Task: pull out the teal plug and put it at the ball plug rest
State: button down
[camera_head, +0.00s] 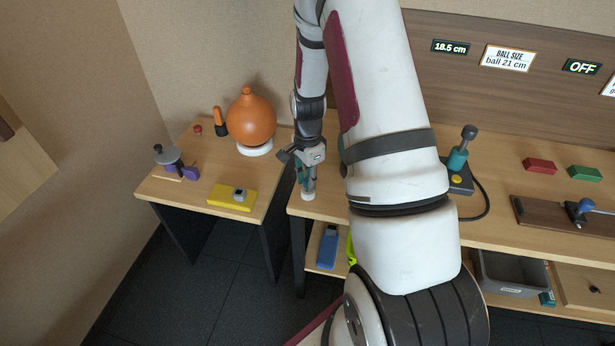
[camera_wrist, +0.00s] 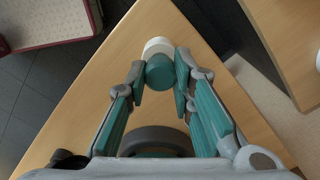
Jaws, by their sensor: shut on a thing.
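My gripper (camera_head: 309,184) points down over the left end of the middle table. In the wrist view my gripper (camera_wrist: 162,78) has its fingers on both sides of the teal plug (camera_wrist: 159,72), a short round teal piece, and is shut on it. A small white round piece (camera_wrist: 157,46) shows just beyond the plug, and also under my fingers in the head view (camera_head: 308,196). I cannot tell whether it is the rest or touches the plug. The orange ball (camera_head: 250,118) stands on a white ring (camera_head: 254,150) on the left table.
The left table also holds a yellow block (camera_head: 232,197), a purple piece with a grey disc (camera_head: 168,157) and an orange-handled tool (camera_head: 220,122). A grey bin (camera_head: 512,270) is below. A gap separates the tables.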

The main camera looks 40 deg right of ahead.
jog(key=shift+f+b, duration=0.45)
jog(key=shift+f, duration=0.35)
jog(key=c, duration=1.3)
grip_release()
notch_tip(320, 180, up, 12)
jog(key=shift+r, duration=0.1)
